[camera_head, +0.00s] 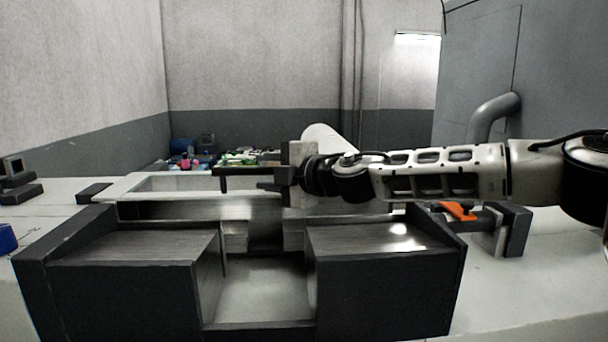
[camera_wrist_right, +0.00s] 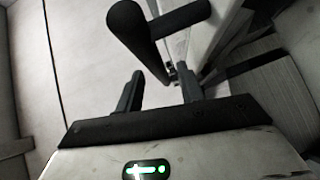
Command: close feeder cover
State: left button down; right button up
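The feeder (camera_head: 385,285) is a dark, open-topped box with metal-topped sections and a gap in the middle, at the front of the head view. A pale framed panel (camera_head: 125,187), which looks like its cover, stands behind it. A dark bar handle (camera_head: 245,171) is at the panel's right part; the thick dark bar also shows at the top of the right wrist view (camera_wrist_right: 140,35). My right gripper (camera_head: 265,185) is beside the handle. In the wrist view its fingers (camera_wrist_right: 160,92) are apart with nothing visible between them, and the bar lies beyond the tips. My left gripper is out of view.
Small colourful items (camera_head: 200,160) lie behind the panel. A dark-jawed fixture with an orange part (camera_head: 458,210) sits at the right, under my right arm. Dark blocks (camera_head: 20,190) stand at the far left. The pale table is bare at right front.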

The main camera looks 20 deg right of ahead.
jog(key=v, duration=1.3)
jog(key=shift+s+d, duration=0.2)
jog(key=shift+s, duration=0.2)
